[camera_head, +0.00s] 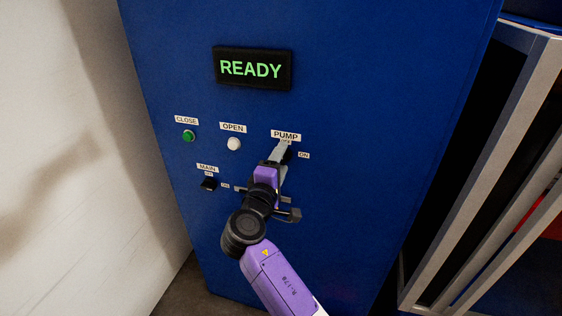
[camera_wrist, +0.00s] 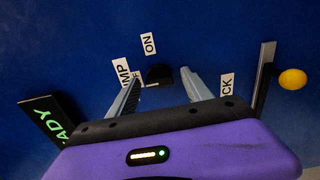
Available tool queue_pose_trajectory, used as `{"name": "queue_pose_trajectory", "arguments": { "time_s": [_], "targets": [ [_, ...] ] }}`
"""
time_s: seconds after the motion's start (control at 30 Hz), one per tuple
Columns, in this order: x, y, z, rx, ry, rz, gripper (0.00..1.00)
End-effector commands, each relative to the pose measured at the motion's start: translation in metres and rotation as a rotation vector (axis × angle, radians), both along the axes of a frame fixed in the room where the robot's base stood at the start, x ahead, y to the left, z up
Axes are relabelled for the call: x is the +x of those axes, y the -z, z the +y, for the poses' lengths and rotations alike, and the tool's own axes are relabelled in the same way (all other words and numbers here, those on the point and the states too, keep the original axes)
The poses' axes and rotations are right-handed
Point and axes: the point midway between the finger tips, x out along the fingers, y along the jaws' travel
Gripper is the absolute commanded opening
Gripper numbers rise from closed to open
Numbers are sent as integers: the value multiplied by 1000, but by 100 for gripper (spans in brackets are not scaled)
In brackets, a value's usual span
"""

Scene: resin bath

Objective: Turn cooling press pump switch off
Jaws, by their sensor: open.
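The pump switch (camera_wrist: 160,73) is a small black knob on a blue panel, near the ON label (camera_wrist: 149,43) in the wrist view. An OFF label beside it is partly covered by a finger. My gripper (camera_wrist: 163,76) is open, with one finger on each side of the knob; contact is not clear. In the head view my gripper (camera_head: 284,153) is just below the PUMP label (camera_head: 286,135) and mostly hides the switch. I cannot tell which way the switch is set.
A READY display (camera_head: 252,69) is above. A green CLOSE button (camera_head: 188,135), a white OPEN button (camera_head: 234,144) and the black MAIN switch (camera_head: 209,184) are to the left. A yellow knob (camera_wrist: 292,79) shows in the wrist view. A metal frame (camera_head: 480,170) stands right.

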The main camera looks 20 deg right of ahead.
Motion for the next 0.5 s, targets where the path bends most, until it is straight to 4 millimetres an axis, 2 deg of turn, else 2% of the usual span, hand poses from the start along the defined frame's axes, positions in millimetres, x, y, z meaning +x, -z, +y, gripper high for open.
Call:
{"name": "queue_pose_trajectory", "arguments": {
  "time_s": [0.17, 0.5],
  "targets": [
    [-5, 0, 4, 1, -1, -2, 58],
    [-47, 2, 35, 1, -2, -1, 58]
  ]
}}
